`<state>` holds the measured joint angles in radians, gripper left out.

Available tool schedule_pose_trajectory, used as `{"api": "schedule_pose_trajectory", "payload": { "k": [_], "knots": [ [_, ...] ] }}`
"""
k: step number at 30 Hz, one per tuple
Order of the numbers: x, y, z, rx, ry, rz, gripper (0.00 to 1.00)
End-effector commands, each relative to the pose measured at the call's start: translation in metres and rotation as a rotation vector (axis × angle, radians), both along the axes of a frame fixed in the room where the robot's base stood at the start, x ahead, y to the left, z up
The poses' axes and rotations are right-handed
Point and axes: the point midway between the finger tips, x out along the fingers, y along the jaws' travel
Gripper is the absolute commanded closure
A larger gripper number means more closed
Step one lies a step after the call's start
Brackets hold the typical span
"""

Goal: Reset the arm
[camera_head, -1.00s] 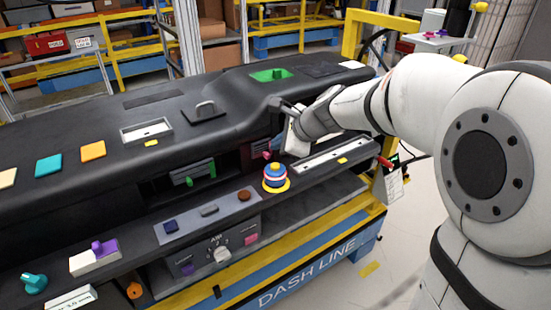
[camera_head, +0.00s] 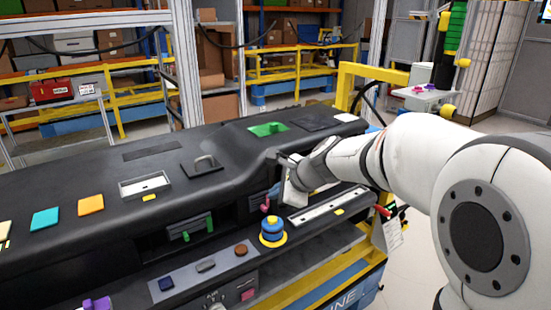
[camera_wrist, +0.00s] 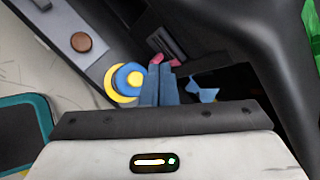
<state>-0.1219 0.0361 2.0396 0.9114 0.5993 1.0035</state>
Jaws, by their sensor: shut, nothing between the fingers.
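My gripper (camera_head: 277,190) is at the front of the black dashboard (camera_head: 100,185), near its right end. In the wrist view its two blue-grey fingers (camera_wrist: 160,72) are together with nothing between them. A blue round knob with a yellow base (camera_head: 272,228) is just below the gripper in the head view; in the wrist view the knob (camera_wrist: 127,80) is just left of the fingers. A pink lever (camera_head: 265,205) is close to the fingertips. I cannot tell whether the fingers touch anything.
A green lever (camera_head: 186,235) is on the front face. A white slotted panel (camera_head: 325,205) lies under my wrist. A yellow frame (camera_head: 350,80) stands behind. Space above the dashboard is open.

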Motion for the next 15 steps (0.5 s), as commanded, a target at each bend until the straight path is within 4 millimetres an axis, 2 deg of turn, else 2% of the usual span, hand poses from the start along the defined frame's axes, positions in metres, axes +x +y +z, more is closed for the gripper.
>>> {"api": "schedule_pose_trajectory", "payload": {
  "k": [2,5,9,12,15],
  "knots": [
    [-0.021,-0.010,0.001,-0.085,-0.038,0.087,1.00],
    [-0.063,-0.031,-0.003,-0.272,-0.108,0.285,1.00],
    [-0.135,-0.072,-0.018,-0.583,-0.186,0.641,1.00],
    [-0.181,-0.101,-0.031,-0.774,-0.209,0.887,1.00],
    [-0.217,-0.126,-0.042,-0.916,-0.209,1.090,1.00]
  ]
}}
